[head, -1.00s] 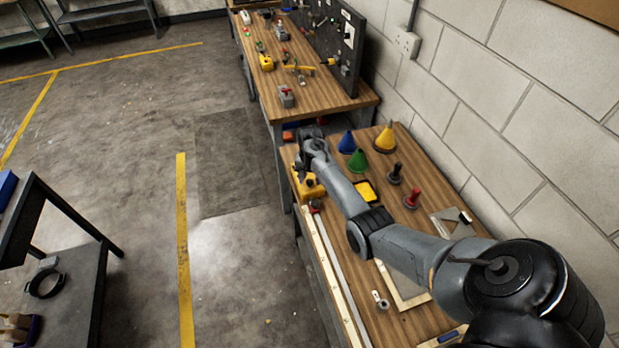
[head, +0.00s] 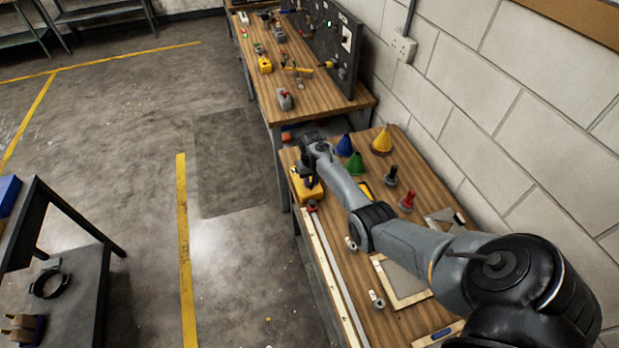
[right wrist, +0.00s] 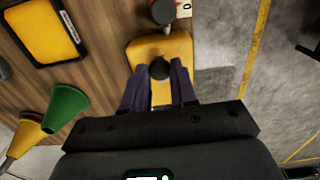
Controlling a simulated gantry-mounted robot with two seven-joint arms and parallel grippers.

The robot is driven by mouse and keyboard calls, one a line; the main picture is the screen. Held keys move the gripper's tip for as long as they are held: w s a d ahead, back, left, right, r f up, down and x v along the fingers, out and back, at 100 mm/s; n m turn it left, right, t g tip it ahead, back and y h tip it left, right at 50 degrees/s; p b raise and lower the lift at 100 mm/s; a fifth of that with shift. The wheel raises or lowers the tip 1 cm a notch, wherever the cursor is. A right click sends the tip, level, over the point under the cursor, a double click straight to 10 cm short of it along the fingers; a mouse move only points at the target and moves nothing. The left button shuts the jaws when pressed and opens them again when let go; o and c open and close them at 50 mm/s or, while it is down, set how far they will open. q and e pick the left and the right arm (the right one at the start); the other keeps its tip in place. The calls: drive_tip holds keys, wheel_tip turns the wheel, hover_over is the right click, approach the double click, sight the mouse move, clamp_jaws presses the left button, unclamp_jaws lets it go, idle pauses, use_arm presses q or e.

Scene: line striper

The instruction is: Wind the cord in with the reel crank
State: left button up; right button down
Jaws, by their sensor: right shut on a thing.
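The yellow reel box (head: 299,188) stands near the left edge of the near wooden bench. In the right wrist view its yellow body (right wrist: 174,48) lies just beyond my fingers. My right gripper (head: 309,181) is over it, and the right wrist view shows the two dark fingers (right wrist: 162,72) on either side of a round black knob (right wrist: 163,68), apparently the crank's handle. They are shut on it. The cord cannot be made out, and the crank arm is hidden under the knob and fingers. My left gripper is not in view.
Blue (head: 345,146), green (head: 356,162) and yellow (head: 382,141) funnels stand right of the reel, with black (head: 391,176) and red-handled (head: 407,201) tools nearer. A long pale strip (head: 334,272) lies along the bench's left edge. A block wall (head: 500,140) bounds the right.

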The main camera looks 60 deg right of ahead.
sight(311, 184)
drive_tip(key=c, duration=0.9)
unclamp_jaws()
wheel_tip(311, 184, up, 11)
drive_tip(key=shift+f, duration=0.1)
